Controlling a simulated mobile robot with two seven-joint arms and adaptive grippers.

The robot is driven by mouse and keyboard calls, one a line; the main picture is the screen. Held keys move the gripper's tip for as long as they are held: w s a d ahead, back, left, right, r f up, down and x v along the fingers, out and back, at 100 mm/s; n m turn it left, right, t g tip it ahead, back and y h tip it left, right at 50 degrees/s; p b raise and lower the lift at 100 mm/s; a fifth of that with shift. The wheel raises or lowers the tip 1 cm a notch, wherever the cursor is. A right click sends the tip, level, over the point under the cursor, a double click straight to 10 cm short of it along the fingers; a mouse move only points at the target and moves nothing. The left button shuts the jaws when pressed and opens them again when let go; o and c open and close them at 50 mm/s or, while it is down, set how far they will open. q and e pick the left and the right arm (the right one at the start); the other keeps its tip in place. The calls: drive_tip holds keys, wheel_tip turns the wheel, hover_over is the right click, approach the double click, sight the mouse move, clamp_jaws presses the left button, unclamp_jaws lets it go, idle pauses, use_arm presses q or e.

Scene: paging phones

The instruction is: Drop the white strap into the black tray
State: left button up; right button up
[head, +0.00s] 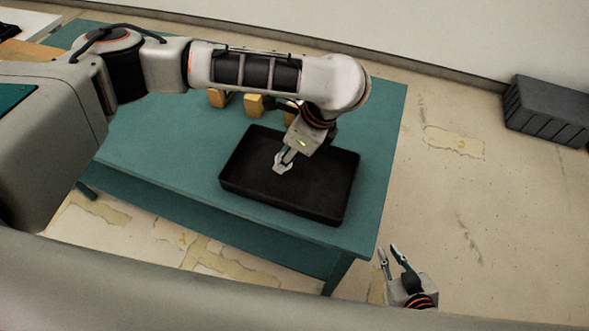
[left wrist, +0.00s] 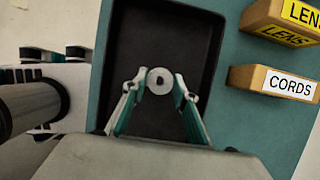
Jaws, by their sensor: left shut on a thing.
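The black tray (head: 245,165) lies on the teal table. It also shows in the left wrist view (left wrist: 150,30). My left gripper (head: 287,158) reaches in from the left and points down over the tray's middle. In the left wrist view my left gripper (left wrist: 158,88) is shut on the white strap (left wrist: 153,74), which looks like a small rolled ring with a dark centre. The strap also shows in the head view (head: 282,166), over the tray; its exact height above the tray floor is hard to tell. My right gripper (head: 391,254) is open and empty beyond the table's near right corner.
Several tan label blocks stand behind the tray, one marked CORDS (left wrist: 272,84) and one marked LENS (left wrist: 285,20). The teal table (head: 150,135) is bare left of the tray. A dark grey crate (head: 550,108) stands on the floor at right.

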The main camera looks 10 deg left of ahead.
use_arm(q)
drive_tip(key=o, duration=0.9)
drive_tip(key=shift+c, duration=0.2)
drive_tip(key=v, duration=1.2)
drive_tip(key=shift+s, duration=0.15)
